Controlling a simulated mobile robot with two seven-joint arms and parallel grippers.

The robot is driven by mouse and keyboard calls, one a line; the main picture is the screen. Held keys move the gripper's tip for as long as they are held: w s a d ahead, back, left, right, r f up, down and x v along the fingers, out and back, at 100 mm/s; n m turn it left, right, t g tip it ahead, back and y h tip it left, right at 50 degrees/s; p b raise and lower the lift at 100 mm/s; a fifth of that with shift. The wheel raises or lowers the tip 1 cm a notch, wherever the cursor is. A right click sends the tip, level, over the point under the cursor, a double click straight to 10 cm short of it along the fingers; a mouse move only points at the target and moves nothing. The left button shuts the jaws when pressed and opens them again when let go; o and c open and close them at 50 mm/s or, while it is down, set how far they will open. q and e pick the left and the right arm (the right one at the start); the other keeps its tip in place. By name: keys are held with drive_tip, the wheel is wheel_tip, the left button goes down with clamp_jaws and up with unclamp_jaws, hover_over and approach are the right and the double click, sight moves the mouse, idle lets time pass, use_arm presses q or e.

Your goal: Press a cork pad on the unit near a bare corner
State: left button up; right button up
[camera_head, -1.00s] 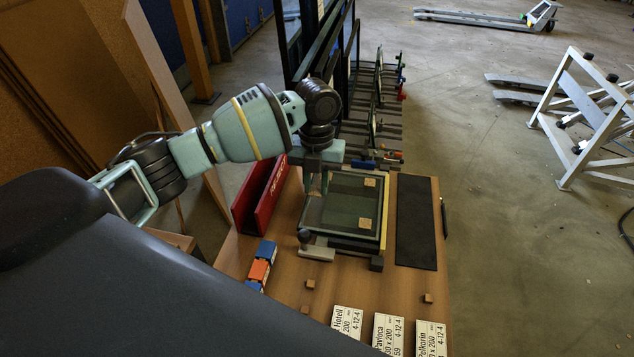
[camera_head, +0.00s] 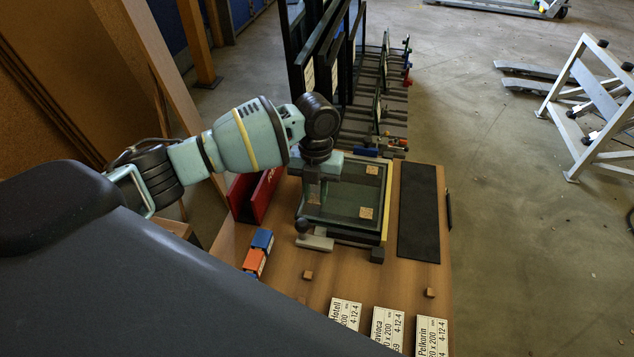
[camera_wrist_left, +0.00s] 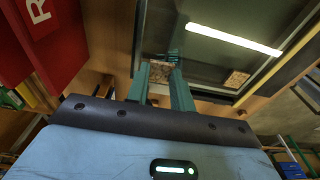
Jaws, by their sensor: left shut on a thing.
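The glass unit (camera_head: 340,215) lies flat on the wooden table, dark and framed. One cork pad (camera_head: 371,170) sits near its far right corner and another cork pad (camera_head: 366,213) near its near right corner. My left gripper (camera_head: 314,196) points down over the left part of the unit, shut on a cork pad (camera_wrist_left: 160,73) that shows between its fingers in the left wrist view. The unit's glass (camera_wrist_left: 215,55) is close to this pad there; I cannot tell whether they touch. The arm hides the far left corner. My right gripper is not in view.
A red rack (camera_head: 264,195) stands left of the unit. A clamp-like tool (camera_head: 315,242) is at its near left corner. A black mat (camera_head: 418,215) lies right.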

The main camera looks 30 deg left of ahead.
use_arm(q)
drive_tip(key=shift+f, duration=0.35)
drive_tip(key=shift+f, duration=0.55)
idle(0.7)
drive_tip(key=o, duration=1)
drive_tip(key=shift+r, duration=0.15)
